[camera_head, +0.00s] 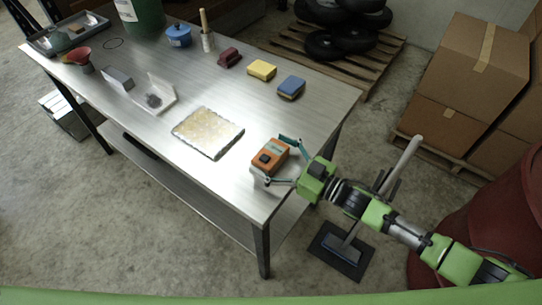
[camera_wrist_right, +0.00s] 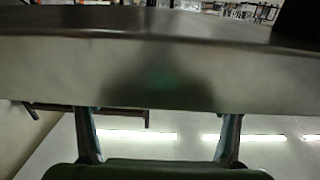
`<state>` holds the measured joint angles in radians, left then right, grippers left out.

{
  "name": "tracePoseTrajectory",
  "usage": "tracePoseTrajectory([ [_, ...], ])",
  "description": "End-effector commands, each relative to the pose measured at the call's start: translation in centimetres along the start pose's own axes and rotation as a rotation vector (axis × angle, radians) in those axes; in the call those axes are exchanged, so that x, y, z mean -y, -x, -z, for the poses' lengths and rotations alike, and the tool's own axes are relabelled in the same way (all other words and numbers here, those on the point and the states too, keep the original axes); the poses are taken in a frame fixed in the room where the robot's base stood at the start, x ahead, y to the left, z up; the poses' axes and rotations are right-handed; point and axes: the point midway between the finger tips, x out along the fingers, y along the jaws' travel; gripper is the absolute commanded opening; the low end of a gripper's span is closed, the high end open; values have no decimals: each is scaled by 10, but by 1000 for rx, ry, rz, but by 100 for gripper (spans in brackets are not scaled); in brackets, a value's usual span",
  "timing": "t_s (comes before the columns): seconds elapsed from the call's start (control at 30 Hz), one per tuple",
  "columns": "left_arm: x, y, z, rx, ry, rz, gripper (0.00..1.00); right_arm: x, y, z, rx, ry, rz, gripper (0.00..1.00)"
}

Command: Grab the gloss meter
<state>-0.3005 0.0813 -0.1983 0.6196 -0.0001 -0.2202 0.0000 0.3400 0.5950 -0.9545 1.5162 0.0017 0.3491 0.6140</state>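An orange handheld meter with a dark face (camera_head: 271,156), which looks like the gloss meter, sits on a pale base at the table's near right corner. My right gripper (camera_head: 274,160) reaches in from the right. Its teal fingers are spread open, one on the far side of the meter and one on the near side. I cannot tell whether they touch it. In the right wrist view the two fingers (camera_wrist_right: 158,135) stand wide apart with nothing held between them; the meter cannot be made out there. My left gripper is not in view.
The metal table (camera_head: 190,165) holds a speckled slab (camera_head: 208,132), a blue sponge (camera_head: 291,87), a yellow sponge (camera_head: 262,70), a dark red block (camera_head: 230,58) and a blue pot (camera_head: 178,36). Cardboard boxes (camera_head: 470,60) and a red drum (camera_head: 490,220) stand to the right.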

Motion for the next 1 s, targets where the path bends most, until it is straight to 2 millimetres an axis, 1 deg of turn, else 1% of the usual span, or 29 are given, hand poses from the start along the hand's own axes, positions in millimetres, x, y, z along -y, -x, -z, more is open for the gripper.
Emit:
tracePoseTrajectory([
  [0.03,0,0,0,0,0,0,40,0,0,0,0,0,0,68],
  [0.13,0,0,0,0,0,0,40,0,0,0,0,0,0,42],
  [0.47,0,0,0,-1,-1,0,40,0,0,2,-3,0,1,42],
  [0.63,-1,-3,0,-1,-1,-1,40,0,0,10,-5,1,1,42],
  [0.73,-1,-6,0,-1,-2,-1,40,0,0,20,-6,2,2,42],
  [0.8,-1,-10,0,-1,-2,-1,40,0,0,32,-7,4,3,42],
  [0.87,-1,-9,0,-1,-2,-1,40,11,-2,44,-8,0,5,42],
  [1.0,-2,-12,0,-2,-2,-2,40,36,-7,75,-9,-1,5,42],
])
